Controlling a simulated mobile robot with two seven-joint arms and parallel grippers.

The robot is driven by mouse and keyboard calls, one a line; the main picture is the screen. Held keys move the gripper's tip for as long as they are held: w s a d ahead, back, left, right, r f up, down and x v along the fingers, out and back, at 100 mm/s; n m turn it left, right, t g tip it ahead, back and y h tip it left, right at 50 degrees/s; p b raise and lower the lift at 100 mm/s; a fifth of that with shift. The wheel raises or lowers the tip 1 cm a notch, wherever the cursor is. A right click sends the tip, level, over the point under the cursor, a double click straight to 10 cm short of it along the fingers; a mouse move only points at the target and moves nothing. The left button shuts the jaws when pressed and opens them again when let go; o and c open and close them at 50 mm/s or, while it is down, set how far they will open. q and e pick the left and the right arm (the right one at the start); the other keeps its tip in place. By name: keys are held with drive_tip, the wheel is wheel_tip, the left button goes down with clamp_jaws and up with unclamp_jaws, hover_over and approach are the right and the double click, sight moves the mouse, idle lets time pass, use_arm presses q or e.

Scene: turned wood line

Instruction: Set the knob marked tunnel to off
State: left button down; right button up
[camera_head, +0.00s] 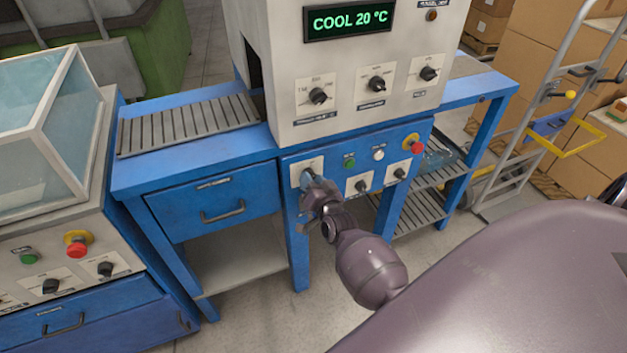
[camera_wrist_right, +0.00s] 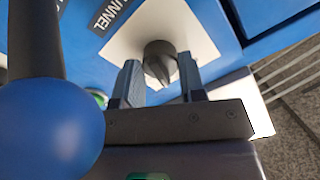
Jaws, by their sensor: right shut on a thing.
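The tunnel knob (camera_wrist_right: 158,62) is dark and round with a raised grip bar, on a pale square plate in the right wrist view. A dark label beside the plate is partly cut off and reads "UNNEL". My right gripper (camera_wrist_right: 160,80) has one finger on either side of the knob and is shut on it. In the head view the right gripper (camera_head: 311,184) is at the leftmost plate (camera_head: 297,172) of the lower blue panel and hides the knob there. The knob's position marks cannot be read. My left gripper is not in view.
Two more knobs (camera_head: 361,186) (camera_head: 399,173), a green button (camera_head: 349,162), a white button (camera_head: 378,154) and a red emergency button (camera_head: 412,141) share the blue panel (camera_head: 330,158). Three knobs sit above, under a display (camera_head: 349,20) reading "COOL 20 °C". A blue drawer (camera_head: 214,203) is to the left.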

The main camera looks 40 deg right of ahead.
use_arm(q)
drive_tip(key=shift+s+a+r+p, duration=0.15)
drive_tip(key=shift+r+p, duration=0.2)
drive_tip(key=shift+p, duration=0.2)
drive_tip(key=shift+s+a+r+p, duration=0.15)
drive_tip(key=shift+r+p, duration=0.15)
drive_tip(key=shift+p, duration=0.25)
use_arm(e)
drive_tip(key=shift+n, duration=4.8)
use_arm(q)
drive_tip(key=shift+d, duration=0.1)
use_arm(e)
drive_tip(key=shift+f, duration=0.1)
drive_tip(key=o, duration=0.9)
use_arm(q)
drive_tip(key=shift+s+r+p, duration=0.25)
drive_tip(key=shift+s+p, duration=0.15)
drive_tip(key=shift+p, duration=0.25)
use_arm(e)
drive_tip(key=v, duration=1.1)
